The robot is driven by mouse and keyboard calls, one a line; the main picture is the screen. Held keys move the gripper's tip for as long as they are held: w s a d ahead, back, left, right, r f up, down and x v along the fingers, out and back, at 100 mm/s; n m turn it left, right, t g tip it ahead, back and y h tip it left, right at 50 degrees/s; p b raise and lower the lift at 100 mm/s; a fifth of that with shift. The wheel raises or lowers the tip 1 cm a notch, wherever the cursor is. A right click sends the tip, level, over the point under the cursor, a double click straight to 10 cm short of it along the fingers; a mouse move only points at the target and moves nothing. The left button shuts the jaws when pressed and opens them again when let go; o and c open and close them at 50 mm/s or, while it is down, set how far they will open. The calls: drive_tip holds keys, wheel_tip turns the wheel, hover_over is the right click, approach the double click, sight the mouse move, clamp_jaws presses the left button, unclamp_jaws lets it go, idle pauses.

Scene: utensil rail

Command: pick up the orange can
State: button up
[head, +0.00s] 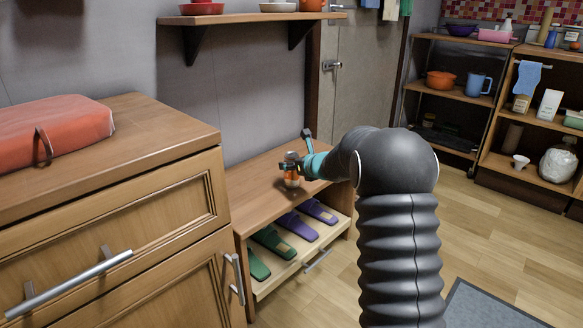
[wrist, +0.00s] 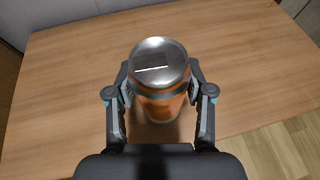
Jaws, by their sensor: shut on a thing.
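The orange can (wrist: 160,104) has a silver lid and stands upright between the two fingers of my gripper (wrist: 160,92) in the wrist view. The fingers are shut on its sides, just below the lid. In the head view the can (head: 292,181) is small and partly hidden by my gripper (head: 291,167). It is at the wooden top of the low shoe bench (head: 246,181). I cannot tell whether its base touches the wood.
Green slippers (head: 273,242) and purple slippers (head: 298,225) lie on the bench's lower shelf. A wooden cabinet (head: 150,205) with a red bag (head: 55,130) stands at the left. A wall shelf (head: 240,17) hangs above. The bench top around the can is clear.

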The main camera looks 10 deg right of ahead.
sight(289, 152)
wheel_tip(289, 152, up, 4)
drive_tip(key=shift+r+p, duration=0.1)
drive_tip(key=shift+p, duration=0.7)
drive_tip(key=d+r+p, duration=0.3)
drive_tip(key=d+r, duration=0.3)
drive_tip(key=d, duration=0.5)
drive_tip(key=shift+s+d+r, duration=0.35)
